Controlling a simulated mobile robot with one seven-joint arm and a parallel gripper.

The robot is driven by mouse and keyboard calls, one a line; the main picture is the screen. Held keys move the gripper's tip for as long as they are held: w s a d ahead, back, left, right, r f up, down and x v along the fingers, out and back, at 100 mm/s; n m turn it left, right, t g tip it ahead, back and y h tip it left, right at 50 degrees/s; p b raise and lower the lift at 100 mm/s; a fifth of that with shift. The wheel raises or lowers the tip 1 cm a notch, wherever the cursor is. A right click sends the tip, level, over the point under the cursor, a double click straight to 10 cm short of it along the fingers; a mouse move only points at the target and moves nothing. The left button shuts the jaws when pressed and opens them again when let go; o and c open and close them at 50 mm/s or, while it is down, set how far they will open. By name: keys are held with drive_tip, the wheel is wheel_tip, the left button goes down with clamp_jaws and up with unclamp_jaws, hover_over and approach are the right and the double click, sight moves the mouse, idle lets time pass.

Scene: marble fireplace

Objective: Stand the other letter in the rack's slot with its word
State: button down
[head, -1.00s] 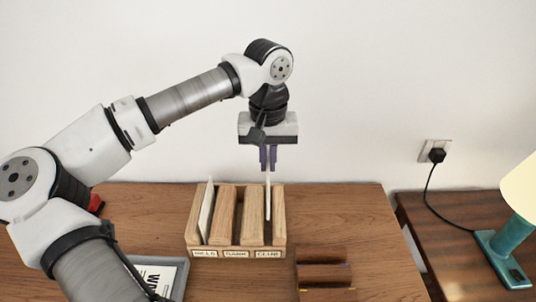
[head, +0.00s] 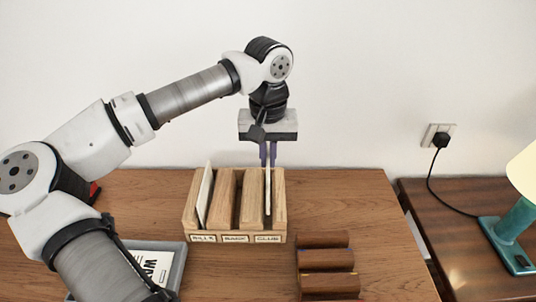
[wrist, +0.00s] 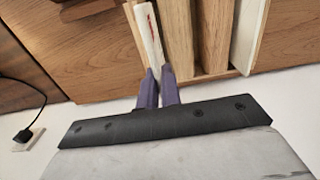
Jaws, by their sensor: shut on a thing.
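The wooden letter rack (head: 234,238) stands on the table with three slots, whose front labels read BILLS, BANK and CLUB from left to right. One white letter (head: 205,195) leans in the BILLS slot; it also shows in the wrist view (wrist: 247,35). My gripper (head: 268,163) points down over the right side of the rack, shut on the other letter (head: 267,190). This letter is upright, with its lower part in the CLUB slot. In the wrist view it shows (wrist: 148,35) between my fingertips (wrist: 159,75), with a red mark. Its word is unreadable, and its bottom edge is hidden.
A grey tray (head: 178,270) with a printed sheet lies left of the rack, partly behind my arm. A brown ridged wooden object (head: 325,262) lies right of the rack. A teal lamp (head: 510,240) and a plugged cord (head: 440,140) are farther right. The BANK slot is empty.

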drive_tip(key=shift+f, duration=0.25)
drive_tip(key=shift+f+b, duration=0.75)
drive_tip(key=shift+b, duration=0.05)
drive_tip(key=shift+f, duration=0.1)
drive_tip(key=shift+f+b, duration=0.75)
drive_tip(key=shift+f, duration=0.35)
idle(0.3)
drive_tip(key=shift+f+b, duration=1.6)
